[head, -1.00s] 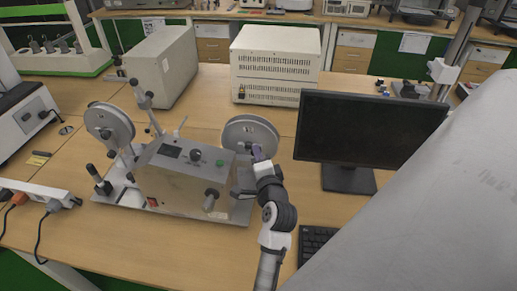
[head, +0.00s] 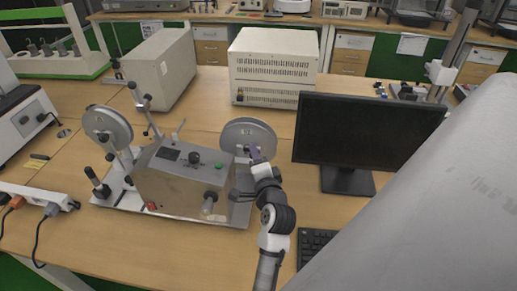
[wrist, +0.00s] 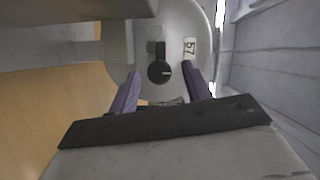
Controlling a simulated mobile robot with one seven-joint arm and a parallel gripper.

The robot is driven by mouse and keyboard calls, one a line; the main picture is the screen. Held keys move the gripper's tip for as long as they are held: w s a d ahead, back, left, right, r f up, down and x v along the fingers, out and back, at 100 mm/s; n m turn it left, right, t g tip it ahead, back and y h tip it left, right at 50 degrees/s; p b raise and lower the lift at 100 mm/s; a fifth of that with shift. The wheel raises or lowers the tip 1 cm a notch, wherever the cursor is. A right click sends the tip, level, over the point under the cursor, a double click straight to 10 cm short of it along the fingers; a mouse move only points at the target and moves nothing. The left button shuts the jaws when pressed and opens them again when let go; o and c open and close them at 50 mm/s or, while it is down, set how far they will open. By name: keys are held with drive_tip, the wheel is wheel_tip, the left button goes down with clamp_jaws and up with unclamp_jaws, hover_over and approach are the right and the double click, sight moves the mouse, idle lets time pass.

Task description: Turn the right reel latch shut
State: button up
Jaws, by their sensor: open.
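The right reel (head: 249,136) is a grey disc at the right end of the winding machine (head: 184,180). In the wrist view the reel (wrist: 185,25) fills the top middle and carries a label reading 57. Its latch (wrist: 158,68) is a dark knob with a short arm pointing up in that view. My gripper (wrist: 160,90) is open, with its two purple fingers on either side below the knob. The knob lies between the finger lines, a little beyond the tips, and I see no contact. In the head view my gripper (head: 256,153) is in front of the reel and hides its lower part.
A monitor (head: 365,130) stands close to the right of the reel, with a keyboard (head: 317,243) in front. The left reel (head: 108,126) is at the machine's far end. White instrument boxes (head: 274,65) stand behind. Bare table lies in front of the machine.

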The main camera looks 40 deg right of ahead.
drive_tip(key=b+v, duration=0.3)
drive_tip(key=v, duration=1)
drive_tip(key=shift+s+a, duration=0.2)
drive_tip(key=shift+s, duration=0.15)
